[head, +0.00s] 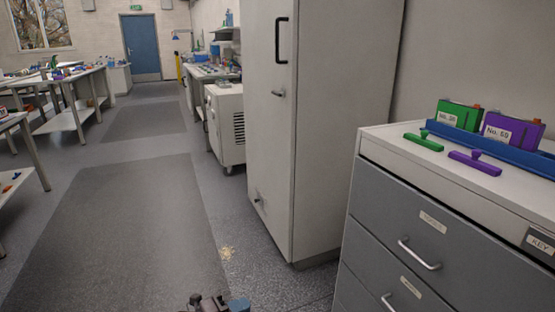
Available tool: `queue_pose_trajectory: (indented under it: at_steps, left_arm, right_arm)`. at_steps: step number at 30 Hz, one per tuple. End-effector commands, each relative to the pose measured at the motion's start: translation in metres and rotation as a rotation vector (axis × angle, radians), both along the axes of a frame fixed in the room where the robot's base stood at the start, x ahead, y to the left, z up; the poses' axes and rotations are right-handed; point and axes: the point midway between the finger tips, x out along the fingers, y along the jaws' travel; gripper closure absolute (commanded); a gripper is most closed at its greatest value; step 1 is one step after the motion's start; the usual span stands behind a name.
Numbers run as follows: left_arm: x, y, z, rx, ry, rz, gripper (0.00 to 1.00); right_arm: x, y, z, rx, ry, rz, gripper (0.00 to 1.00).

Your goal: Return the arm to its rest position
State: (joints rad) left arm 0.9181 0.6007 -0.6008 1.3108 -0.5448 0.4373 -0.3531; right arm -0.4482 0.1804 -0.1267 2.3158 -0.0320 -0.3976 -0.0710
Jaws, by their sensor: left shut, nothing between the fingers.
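My left gripper (212,303) shows only in part at the bottom edge of the head view, left of the drawer cabinet and over the floor. It is shut and empty, and it touches nothing that I can see. The rest of the left arm is below the frame. My right gripper is not in view.
A grey drawer cabinet (430,225) stands at the right. On its top are a blue rack (478,143) with a green and a purple block, and a green and a purple handled piece. A tall white cabinet (340,120) stands behind. The floor aisle (120,230) at left is clear.

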Motion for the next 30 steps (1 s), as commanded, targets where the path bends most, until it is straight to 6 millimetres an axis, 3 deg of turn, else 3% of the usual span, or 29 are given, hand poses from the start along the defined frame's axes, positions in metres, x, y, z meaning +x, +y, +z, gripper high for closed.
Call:
queue_pose_trajectory:
  at_steps: [6, 15, 23, 30]
  left_arm:
    - [-0.054, 0.029, -0.03, -0.093, 0.158, 0.139, 1.0]
    - [-0.144, 0.083, -0.057, -0.22, 0.413, 0.384, 1.0]
    - [-0.226, 0.132, -0.064, -0.305, 0.627, 0.599, 1.0]
    - [-0.305, 0.174, -0.055, -0.36, 0.815, 0.797, 1.0]
  right_arm:
    - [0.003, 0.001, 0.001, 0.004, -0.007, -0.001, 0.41]
    - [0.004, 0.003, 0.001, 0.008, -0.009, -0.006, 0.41]
    - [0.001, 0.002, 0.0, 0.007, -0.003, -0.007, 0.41]
    - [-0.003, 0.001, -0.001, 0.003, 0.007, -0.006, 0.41]
